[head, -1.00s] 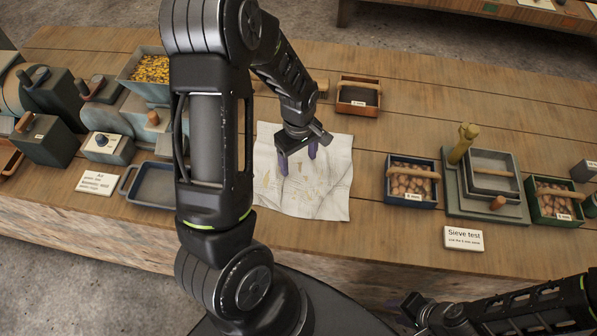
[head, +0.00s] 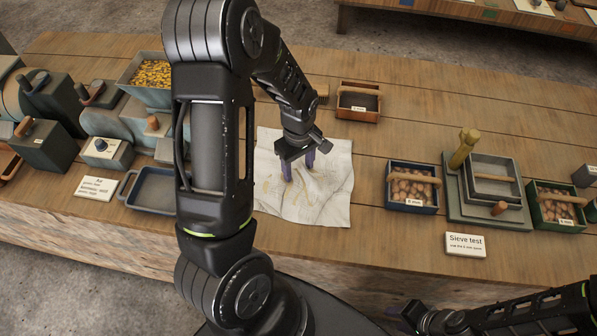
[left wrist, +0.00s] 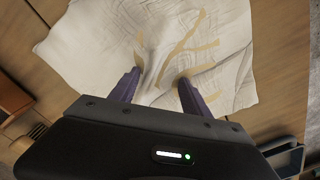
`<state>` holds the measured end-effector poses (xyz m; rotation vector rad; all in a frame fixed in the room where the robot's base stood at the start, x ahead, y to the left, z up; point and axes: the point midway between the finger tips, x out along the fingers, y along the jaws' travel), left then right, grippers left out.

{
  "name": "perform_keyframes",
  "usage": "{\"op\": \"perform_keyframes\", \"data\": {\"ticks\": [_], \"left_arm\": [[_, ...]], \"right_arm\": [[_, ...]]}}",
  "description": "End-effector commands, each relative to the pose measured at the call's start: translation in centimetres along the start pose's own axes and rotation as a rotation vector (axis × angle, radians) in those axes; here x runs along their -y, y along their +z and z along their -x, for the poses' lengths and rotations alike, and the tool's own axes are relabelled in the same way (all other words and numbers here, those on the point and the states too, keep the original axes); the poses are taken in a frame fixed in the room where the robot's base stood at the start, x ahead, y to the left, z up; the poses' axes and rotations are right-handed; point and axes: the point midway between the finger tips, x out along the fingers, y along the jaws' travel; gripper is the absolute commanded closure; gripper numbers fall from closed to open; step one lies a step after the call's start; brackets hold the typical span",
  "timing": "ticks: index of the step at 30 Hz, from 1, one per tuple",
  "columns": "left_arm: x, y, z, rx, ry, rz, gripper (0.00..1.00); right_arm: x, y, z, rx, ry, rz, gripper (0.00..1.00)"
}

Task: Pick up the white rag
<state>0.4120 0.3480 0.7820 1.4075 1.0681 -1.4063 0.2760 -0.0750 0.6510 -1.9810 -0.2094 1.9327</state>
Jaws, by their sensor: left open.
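The white rag (head: 325,200) lies spread on the wooden workbench, creased, with tan streaks on it. It also shows in the left wrist view (left wrist: 90,45). My left gripper (head: 299,172) points down onto the middle of the rag, with its purple fingertips at the cloth. In the left wrist view its two fingers (left wrist: 158,82) stand apart, and a raised fold of cloth shows between them. My arm hides part of the rag's left side. My right gripper (head: 408,312) is low at the right, away from the rag, and its jaws are too small to read.
A dark blue box of brown lumps (head: 412,203) and a sieve stand (head: 455,200) are right of the rag. A small wooden box (head: 358,115) stands behind it. A shallow blue tray (head: 152,190) is left of my arm. Bare bench lies at the back right.

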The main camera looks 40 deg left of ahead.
Motion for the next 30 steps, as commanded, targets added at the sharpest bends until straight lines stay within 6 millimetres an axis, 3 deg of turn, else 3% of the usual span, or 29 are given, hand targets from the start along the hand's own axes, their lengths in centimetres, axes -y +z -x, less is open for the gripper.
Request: {"op": "perform_keyframes", "data": {"ticks": [30], "left_arm": [[0.06, 0.07, -0.19, 0.001, -0.001, 0.000, 0.90]], "right_arm": [[-0.02, 0.00, -0.07, 0.000, 0.000, 0.000, 0.64]]}}
